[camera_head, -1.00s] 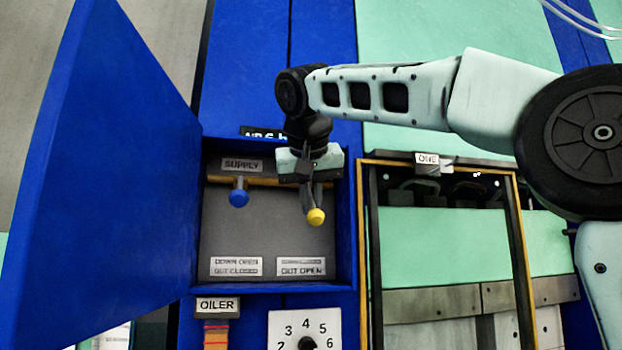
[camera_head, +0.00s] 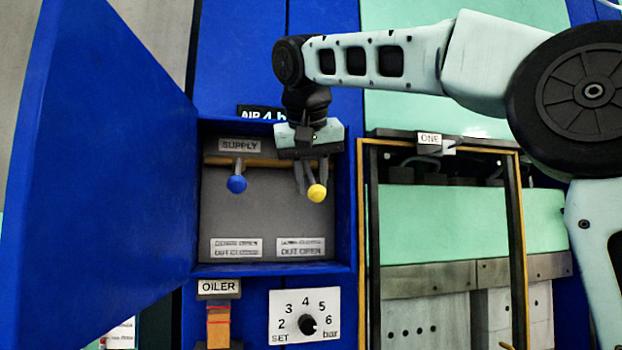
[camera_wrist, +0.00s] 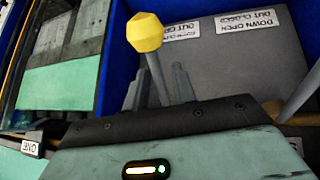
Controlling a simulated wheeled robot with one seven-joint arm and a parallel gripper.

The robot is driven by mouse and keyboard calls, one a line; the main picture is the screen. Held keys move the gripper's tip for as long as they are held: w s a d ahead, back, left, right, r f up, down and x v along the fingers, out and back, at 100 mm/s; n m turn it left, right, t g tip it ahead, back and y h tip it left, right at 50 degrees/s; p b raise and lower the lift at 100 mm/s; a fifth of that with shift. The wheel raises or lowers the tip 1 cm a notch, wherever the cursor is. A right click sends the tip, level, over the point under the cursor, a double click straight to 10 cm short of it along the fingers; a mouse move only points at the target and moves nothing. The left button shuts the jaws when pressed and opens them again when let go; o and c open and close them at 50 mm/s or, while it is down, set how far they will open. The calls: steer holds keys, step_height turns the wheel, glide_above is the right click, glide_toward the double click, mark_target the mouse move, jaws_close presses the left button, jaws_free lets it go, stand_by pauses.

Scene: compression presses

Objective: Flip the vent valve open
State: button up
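The vent valve is the lever with a yellow knob (camera_head: 317,193) on the right of the open blue cabinet; the label below it (camera_head: 301,246) seems to read down closed, out open. My gripper (camera_head: 311,174) comes from above, with its fingers apart on either side of the lever stem. In the wrist view the yellow knob (camera_wrist: 145,32) sticks out beyond the fingertips, and the stem passes between the spread fingers (camera_wrist: 158,86). The stem looks closer to the right finger; contact is unclear. The lever's pivot is hidden behind my gripper.
The supply lever with its blue knob (camera_head: 236,183) stands to the left on the same brown pipe (camera_head: 222,161). The cabinet door (camera_head: 100,160) is swung open left. A pressure dial (camera_head: 307,324) and the oiler (camera_head: 218,325) sit below. A framed press opening (camera_head: 519,250) is right.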

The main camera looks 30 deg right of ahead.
steer(key=p+v, duration=0.3)
steer(key=v, duration=1.4)
steer(key=shift+a+r, duration=0.15)
steer(key=shift+r, duration=0.05)
jaws_close()
steer(key=shift+f, duration=0.1)
